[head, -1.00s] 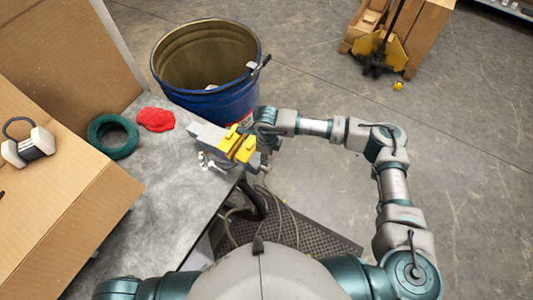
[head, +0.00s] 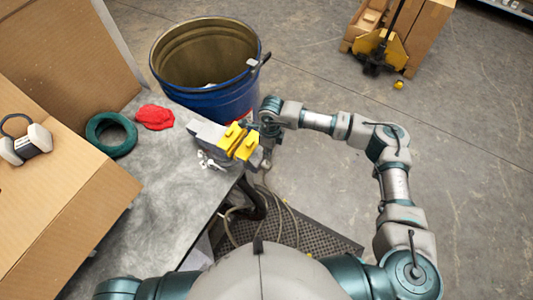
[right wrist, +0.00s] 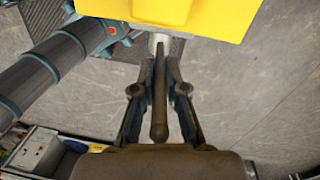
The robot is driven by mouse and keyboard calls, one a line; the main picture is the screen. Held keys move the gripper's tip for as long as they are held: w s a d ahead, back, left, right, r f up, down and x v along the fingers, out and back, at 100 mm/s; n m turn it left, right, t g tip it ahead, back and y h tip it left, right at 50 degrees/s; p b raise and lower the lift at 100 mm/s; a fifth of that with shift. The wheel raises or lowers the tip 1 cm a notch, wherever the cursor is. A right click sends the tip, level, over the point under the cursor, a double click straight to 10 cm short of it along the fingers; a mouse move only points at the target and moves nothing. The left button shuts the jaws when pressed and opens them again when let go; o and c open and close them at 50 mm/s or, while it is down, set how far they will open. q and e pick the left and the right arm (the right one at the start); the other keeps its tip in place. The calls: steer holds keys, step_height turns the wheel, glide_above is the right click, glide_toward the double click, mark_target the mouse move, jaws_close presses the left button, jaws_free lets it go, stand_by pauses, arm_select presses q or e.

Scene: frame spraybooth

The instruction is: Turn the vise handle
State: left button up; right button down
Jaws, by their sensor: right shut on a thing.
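The grey vise with yellow jaw covers (head: 238,141) sits at the right corner of the workbench. It also shows as a yellow block (right wrist: 190,12) at the top of the right wrist view. The dark vise handle (right wrist: 159,100) is a bar with a rounded end, lying lengthwise between my right fingers. My right gripper (right wrist: 160,72) is shut on it, just below the yellow block. In the head view the wrist is at the vise's right side, and the fingers are mostly hidden. My left gripper is outside the frames.
A blue drum (head: 215,95) stands close behind the vise and my right wrist. A red cloth (head: 154,117), a green ring (head: 111,134) and an open cardboard box (head: 75,210) are on the workbench (head: 165,225). Hoses hang below the vise.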

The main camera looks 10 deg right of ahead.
steer(key=shift+w+d+f+g+y+b, duration=0.3)
steer(key=shift+w+d+g+y+b, duration=0.35)
steer(key=shift+b, duration=0.7)
steer(key=shift+w+d+f+g+y+b, duration=0.35)
steer(key=shift+w+g+y+b, duration=0.45)
steer(key=shift+b, duration=0.6)
steer(key=shift+w+d+f+g+y+b, duration=0.3)
steer(key=shift+w+d+g+b, duration=0.25)
steer(key=shift+g+b, duration=0.6)
steer(key=shift+r, duration=0.1)
steer(key=c, duration=1.2)
jaws_free()
steer(key=shift+w, duration=0.1)
steer(key=v, duration=1.1)
steer(key=shift+w+d+r, duration=0.15)
steer(key=shift+w+r, duration=0.05)
steer(key=shift+r, duration=0.1)
